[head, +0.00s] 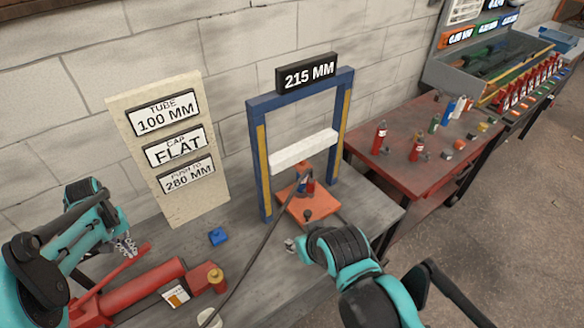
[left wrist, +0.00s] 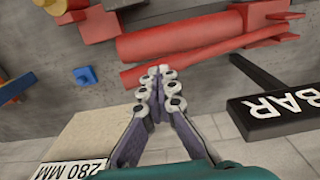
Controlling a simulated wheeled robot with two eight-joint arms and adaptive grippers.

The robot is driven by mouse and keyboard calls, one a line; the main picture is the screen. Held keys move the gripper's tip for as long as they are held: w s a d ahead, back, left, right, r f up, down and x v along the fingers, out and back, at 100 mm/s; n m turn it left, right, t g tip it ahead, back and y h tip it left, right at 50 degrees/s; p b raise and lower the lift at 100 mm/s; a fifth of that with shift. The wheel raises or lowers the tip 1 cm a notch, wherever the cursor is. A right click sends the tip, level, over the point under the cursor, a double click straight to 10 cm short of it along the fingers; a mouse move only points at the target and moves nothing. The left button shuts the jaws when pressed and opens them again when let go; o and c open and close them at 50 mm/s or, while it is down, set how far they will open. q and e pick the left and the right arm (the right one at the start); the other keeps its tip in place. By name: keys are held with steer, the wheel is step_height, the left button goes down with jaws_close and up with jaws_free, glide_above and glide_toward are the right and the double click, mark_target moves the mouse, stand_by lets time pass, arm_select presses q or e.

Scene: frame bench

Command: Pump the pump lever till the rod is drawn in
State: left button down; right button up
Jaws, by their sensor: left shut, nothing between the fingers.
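The red hand pump (head: 145,285) lies on the grey bench at the lower left. Its thin red pump lever (head: 118,268) slants beside the body. In the left wrist view the pump body (left wrist: 180,40) and the lever (left wrist: 200,60) run across the top. My left gripper (head: 125,245) is shut and empty, close to the lever; its tips (left wrist: 160,78) overlap the lever's lower edge there, and contact is unclear. A small red and blue cylinder (head: 305,184) stands on an orange plate inside the blue frame; its rod is not clearly visible. My right gripper (head: 290,244) is mostly hidden by its arm.
A dark hose (head: 262,230) runs from the pump area to the cylinder. The blue frame (head: 262,160) has a white crossbar. A label board (head: 205,200) leans on the wall. A blue block (head: 218,236) lies on the bench. A red table (head: 375,155) holds several bottles.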

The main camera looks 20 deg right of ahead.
arm_select(q)
steer(key=shift+r, duration=0.1)
stand_by(0.4)
step_height(320, 180, up, 5)
steer(key=p, duration=0.3)
stand_by(0.4)
stand_by(1.0)
